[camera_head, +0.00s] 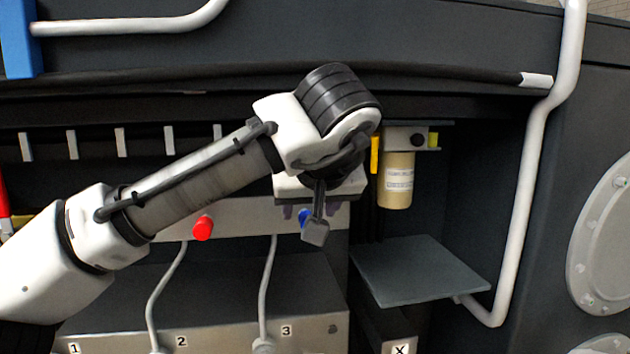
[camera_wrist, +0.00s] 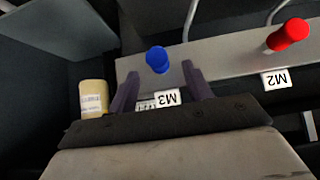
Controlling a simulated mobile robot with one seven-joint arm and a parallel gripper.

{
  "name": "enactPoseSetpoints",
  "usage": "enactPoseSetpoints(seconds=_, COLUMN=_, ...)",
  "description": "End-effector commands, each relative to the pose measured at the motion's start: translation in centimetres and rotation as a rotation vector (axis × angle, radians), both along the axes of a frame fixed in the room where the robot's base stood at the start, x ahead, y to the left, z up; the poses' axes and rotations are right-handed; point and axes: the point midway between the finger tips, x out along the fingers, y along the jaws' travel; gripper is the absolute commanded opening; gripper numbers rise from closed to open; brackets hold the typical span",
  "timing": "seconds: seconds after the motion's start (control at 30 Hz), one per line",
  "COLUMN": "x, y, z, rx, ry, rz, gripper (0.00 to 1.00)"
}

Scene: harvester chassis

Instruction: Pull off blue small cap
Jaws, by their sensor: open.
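The blue small cap (camera_wrist: 157,59) sticks out from a light grey rail marked M3 in the wrist view. In the head view the blue cap (camera_head: 303,217) is partly hidden by my wrist parts. My gripper (camera_wrist: 161,70) is open, with one dark purple finger on each side of the cap in the wrist view. The cap appears between the fingertips; contact is not visible, and the depth between them is hard to tell. My gripper also shows small in the head view (camera_head: 295,212), just at the cap.
A red cap (camera_head: 203,228) sits left of the blue one on the same rail (camera_head: 245,212). A cream cylinder (camera_head: 396,180) hangs to the right, above a flat grey plate (camera_head: 420,270). Grey hoses run below the rail. A white pipe (camera_head: 530,180) stands at the right.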

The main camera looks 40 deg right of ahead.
Motion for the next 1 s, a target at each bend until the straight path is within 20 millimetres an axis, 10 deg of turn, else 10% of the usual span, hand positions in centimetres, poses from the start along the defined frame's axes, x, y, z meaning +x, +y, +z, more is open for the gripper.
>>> enactPoseSetpoints(seconds=0.53, x=1.5, y=-0.9, z=-1.8, rx=-0.001, ry=0.0, rz=-0.001, gripper=0.5)
enactPoseSetpoints(seconds=0.9, x=1.5, y=-0.9, z=-1.8, rx=-0.001, ry=0.0, rz=-0.001, gripper=0.04)
enactPoseSetpoints(seconds=0.93, x=1.5, y=-0.9, z=-1.8, rx=-0.001, ry=0.0, rz=-0.001, gripper=0.23)
enactPoseSetpoints(seconds=1.0, x=1.5, y=-0.9, z=-1.8, rx=-0.001, ry=0.0, rz=-0.001, gripper=0.14)
